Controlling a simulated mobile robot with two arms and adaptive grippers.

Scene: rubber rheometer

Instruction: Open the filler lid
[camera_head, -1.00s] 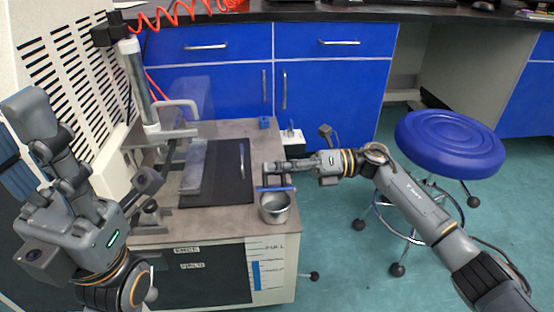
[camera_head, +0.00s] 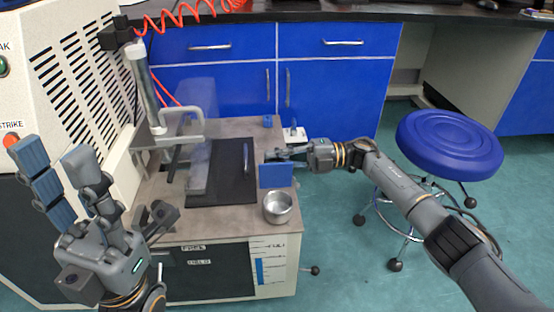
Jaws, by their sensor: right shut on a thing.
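The filler lid, a blue square plate (camera_head: 276,176), shows its broad face near the right edge of the machine's bench top (camera_head: 215,221). My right gripper (camera_head: 273,155) is shut on the lid at its upper edge, reaching in from the right. The fingertips are small, and their exact contact is hard to see. A round metal cup (camera_head: 278,208) sits just in front of the lid, with its opening visible. My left gripper (camera_head: 54,153) is open and empty at the lower left, with its fingers spread upward, away from the lid.
A dark plate (camera_head: 222,172) and a clear upright panel lie left of the lid. A clamp post with a grey handle (camera_head: 192,111) stands at the back left. A blue stool (camera_head: 449,145) stands to the right. Floor shows between stool and bench.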

